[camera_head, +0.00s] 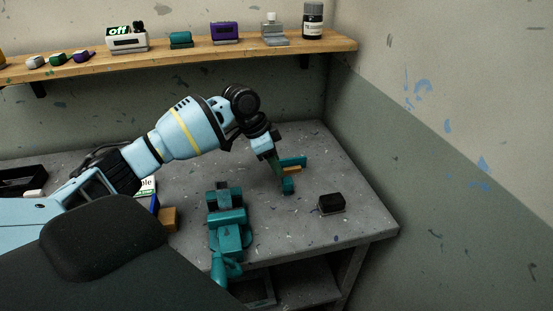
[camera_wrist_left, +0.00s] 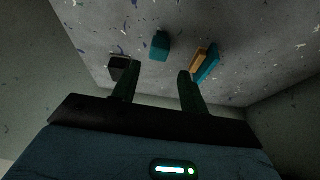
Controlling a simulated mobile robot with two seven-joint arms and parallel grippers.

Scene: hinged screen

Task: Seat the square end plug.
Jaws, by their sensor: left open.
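My left gripper (camera_head: 278,171) reaches down over the right part of the table and is open. In the left wrist view its two dark green fingers (camera_wrist_left: 158,77) stand apart with nothing between them. A small teal block (camera_head: 288,186) lies just beside the fingertips; it also shows in the left wrist view (camera_wrist_left: 160,46), beyond the fingers. A teal bar (camera_head: 292,161) with an orange block (camera_head: 292,170) along it lies behind the gripper, partly hidden. I cannot tell for certain which piece is the square end plug. My right gripper is not in view.
A teal vise-like fixture (camera_head: 229,236) stands at the table's front edge. A black box (camera_head: 331,203) sits to the right, and an orange-brown block (camera_head: 169,219) to the left. A wooden shelf (camera_head: 190,54) holding several items runs along the back wall. The table's right side is mostly clear.

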